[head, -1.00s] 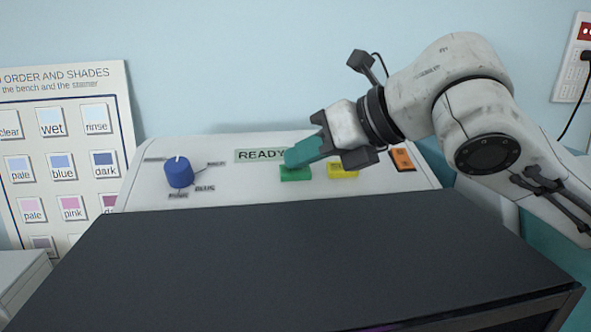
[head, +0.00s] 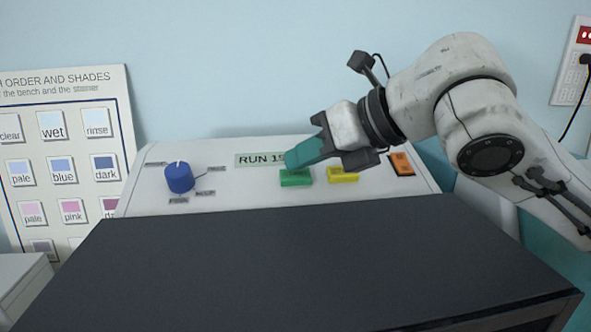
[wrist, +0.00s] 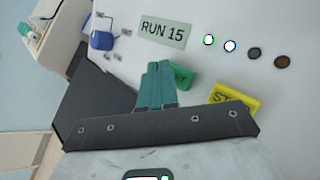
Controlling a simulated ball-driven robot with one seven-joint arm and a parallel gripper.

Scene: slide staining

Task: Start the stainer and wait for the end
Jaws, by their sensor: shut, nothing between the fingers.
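The stainer's white panel (head: 225,190) stands behind a dark flat lid (head: 300,250). Its display (head: 258,160) is partly hidden by my gripper in the head view; in the wrist view the display (wrist: 163,31) reads "RUN 15". The green button (head: 296,178) is just below my gripper (head: 290,161), whose teal fingers are closed with nothing between them. In the wrist view the fingertips (wrist: 158,68) overlap the green button (wrist: 181,77); I cannot tell if they touch it. The yellow button (head: 343,175) is to the right. The blue knob (head: 179,178) is at left.
An orange switch (head: 402,164) sits at the panel's right. Several small round lamps show in the wrist view, one green-lit (wrist: 208,39). A shade chart (head: 63,150) stands at left. A power strip (head: 571,75) with a plug is on the right wall.

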